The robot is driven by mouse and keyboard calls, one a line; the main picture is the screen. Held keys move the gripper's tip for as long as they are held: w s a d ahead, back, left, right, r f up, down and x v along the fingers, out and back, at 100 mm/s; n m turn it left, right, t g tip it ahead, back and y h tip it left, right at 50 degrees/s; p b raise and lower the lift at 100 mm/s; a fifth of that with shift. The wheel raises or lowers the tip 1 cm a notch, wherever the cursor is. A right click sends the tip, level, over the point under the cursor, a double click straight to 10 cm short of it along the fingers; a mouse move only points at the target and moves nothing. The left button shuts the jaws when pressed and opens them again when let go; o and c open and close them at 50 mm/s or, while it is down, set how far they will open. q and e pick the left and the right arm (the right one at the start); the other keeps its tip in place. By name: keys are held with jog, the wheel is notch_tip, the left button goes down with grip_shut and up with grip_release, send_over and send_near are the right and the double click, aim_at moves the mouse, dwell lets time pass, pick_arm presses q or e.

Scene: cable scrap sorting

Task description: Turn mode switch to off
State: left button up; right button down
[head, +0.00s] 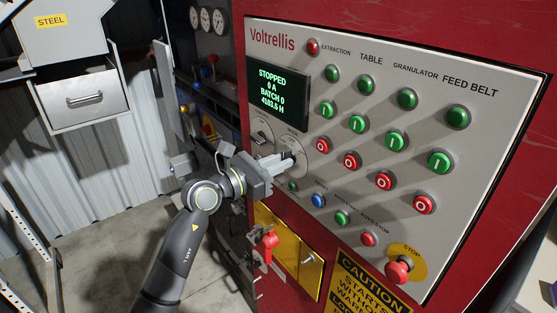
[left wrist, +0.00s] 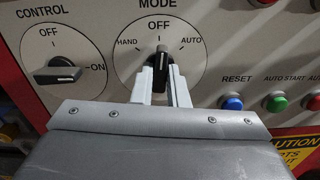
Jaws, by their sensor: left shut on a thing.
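The mode switch (left wrist: 161,62) is a black knob on a pale round plate marked HAND, OFF and AUTO, on the grey control panel (head: 420,95). In the left wrist view its pointer stands nearly upright, toward OFF. My left gripper (left wrist: 160,80) has its two pale fingers on either side of the knob and is shut on it. In the head view my left gripper (head: 283,161) reaches the panel's lower left and partly hides the switch. My right gripper is not in view.
The control switch (left wrist: 58,73) sits left of the mode switch, pointing toward ON. A display (head: 275,88) reads STOPPED. Rows of green and red buttons fill the panel. A red stop button (head: 399,270) is at lower right. A red padlock-like part (head: 265,243) hangs below my gripper.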

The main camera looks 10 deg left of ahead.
pick_arm(q)
jog(key=shift+f+n+p, duration=0.1)
jog(key=shift+n+p, duration=0.8)
jog(key=o, duration=0.9)
jog(key=shift+c, duration=0.2)
jog(key=p+v, duration=0.1)
jog(key=v, duration=0.6)
